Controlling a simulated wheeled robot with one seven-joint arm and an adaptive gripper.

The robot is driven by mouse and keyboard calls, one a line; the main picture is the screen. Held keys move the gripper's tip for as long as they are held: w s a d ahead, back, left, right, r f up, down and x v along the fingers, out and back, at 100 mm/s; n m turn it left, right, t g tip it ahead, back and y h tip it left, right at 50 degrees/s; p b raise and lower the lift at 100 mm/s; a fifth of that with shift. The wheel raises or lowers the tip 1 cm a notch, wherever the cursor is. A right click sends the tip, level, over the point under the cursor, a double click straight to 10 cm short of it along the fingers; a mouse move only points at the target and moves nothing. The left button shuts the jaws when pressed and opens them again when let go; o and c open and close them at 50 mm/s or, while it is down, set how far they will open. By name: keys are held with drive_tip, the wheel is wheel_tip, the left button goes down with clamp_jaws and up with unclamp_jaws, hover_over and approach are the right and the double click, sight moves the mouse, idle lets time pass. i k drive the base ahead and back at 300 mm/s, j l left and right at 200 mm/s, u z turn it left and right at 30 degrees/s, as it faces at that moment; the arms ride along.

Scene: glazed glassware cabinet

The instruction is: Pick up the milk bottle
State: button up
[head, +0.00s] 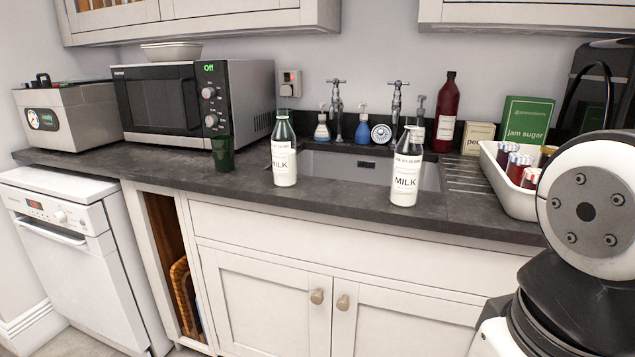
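Two milk bottles stand upright on the dark worktop (330,197) in front of the sink. The left milk bottle (284,160) has a dark green top part and a white label. The right milk bottle (406,170) has a white label with "MILK" on it and stands nearer the front edge. Both stand apart with a clear gap between them. My gripper is not in view; only part of my arm shows at the right edge, to the right of both bottles.
A dark green cup (222,153) stands left of the bottles, before a microwave (160,100). The sink (345,168) and taps (396,105) lie behind. A white tray (512,195) with jars stands at right. A dark red bottle (445,115) and a jam sugar box (527,120) stand behind.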

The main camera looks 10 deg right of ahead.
sight(407, 153)
drive_tip(key=i+j+z, duration=0.1)
drive_tip(key=j+z, duration=0.4)
drive_tip(key=j, duration=1.55)
drive_tip(key=k+l, duration=0.1)
drive_tip(key=l, duration=0.4)
drive_tip(key=k+l, duration=0.1)
drive_tip(key=l, duration=0.4)
drive_tip(key=k+l, duration=0.15)
drive_tip(key=l, duration=0.4)
